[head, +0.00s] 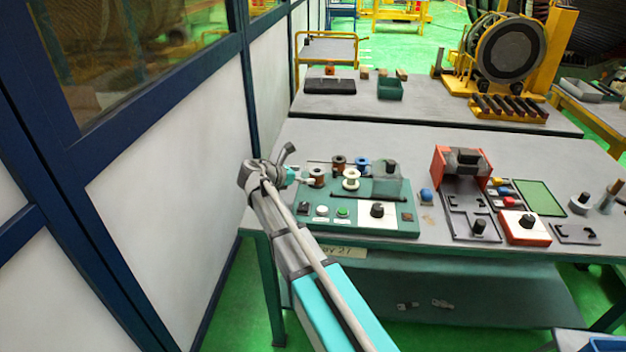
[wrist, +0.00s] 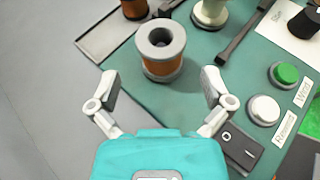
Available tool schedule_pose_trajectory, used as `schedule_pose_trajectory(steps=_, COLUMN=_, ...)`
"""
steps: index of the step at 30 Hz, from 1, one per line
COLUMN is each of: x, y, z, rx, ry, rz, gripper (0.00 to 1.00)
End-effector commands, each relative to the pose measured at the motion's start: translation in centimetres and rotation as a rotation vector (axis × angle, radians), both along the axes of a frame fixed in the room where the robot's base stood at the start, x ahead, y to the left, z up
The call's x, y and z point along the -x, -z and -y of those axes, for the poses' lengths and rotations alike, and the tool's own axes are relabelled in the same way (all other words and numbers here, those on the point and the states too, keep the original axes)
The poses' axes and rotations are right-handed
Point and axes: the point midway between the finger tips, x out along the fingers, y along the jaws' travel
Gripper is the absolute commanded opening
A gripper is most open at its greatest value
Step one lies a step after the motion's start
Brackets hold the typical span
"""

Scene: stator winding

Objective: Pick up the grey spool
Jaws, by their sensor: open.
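The grey spool (wrist: 163,66) stands upright on the green board in the wrist view, with grey flanges, a dark centre hole and a copper-brown winding. It also shows in the head view (head: 317,178), at the left end of the table. My gripper (wrist: 160,84) is open, its two fingers apart. The spool sits just beyond the fingertips, roughly centred between them, with nothing held. In the head view my gripper (head: 290,176) is at the left of the spool, small and partly hidden by its own wrist.
A cream-and-green spool (head: 351,180), a brown spool (head: 339,163) and a blue spool (head: 362,165) stand close by. A white button (wrist: 263,110) and a green button (wrist: 284,74) lie right of my gripper. A blue-framed wall (head: 170,150) runs along the table's left.

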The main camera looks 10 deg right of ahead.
Motion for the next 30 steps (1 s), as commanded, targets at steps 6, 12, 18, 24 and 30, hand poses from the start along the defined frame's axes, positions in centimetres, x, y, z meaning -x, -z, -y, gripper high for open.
schedule_pose_trajectory(steps=6, x=-0.1, y=0.0, z=0.1, rx=0.0, ry=0.0, rz=0.0, gripper=1.0)
schedule_pose_trajectory(steps=12, x=-0.1, y=0.1, z=0.3, rx=0.0, ry=0.0, rz=0.0, gripper=1.0)
schedule_pose_trajectory(steps=18, x=-0.9, y=0.8, z=1.6, rx=0.0, ry=0.001, rz=0.0, gripper=1.0)
schedule_pose_trajectory(steps=24, x=-1.8, y=1.7, z=3.5, rx=0.0, ry=0.001, rz=0.0, gripper=1.0)
schedule_pose_trajectory(steps=30, x=-2.3, y=2.0, z=4.4, rx=0.0, ry=0.0, rz=0.001, gripper=1.0)
